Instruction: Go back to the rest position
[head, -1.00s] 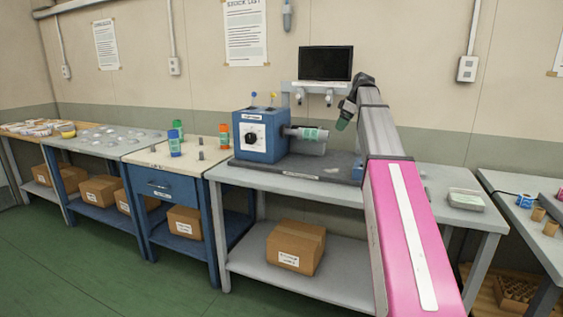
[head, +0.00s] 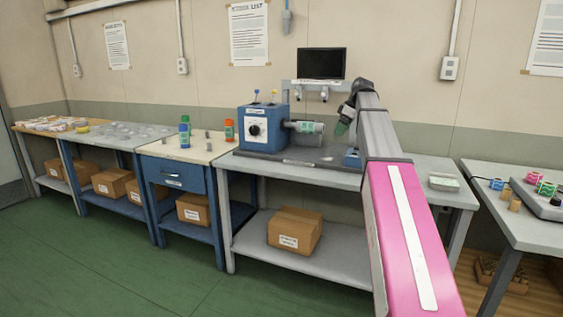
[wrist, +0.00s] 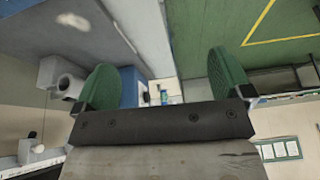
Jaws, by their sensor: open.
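My gripper (wrist: 160,85) shows in the wrist view with its two green fingers spread wide apart and nothing between them. In the head view my gripper (head: 343,126) hangs at the end of my grey and pink arm, just right of the rewinder's spindle. The blue web rewinder (head: 262,130) with a black knob stands on the grey bench. My arm hides part of the bench's right end.
A blue drawer bench (head: 176,175) with green and orange bottles is to the left. A table (head: 520,228) with coloured rolls is at the right. Cardboard boxes (head: 295,231) sit on lower shelves. The green floor in front is clear.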

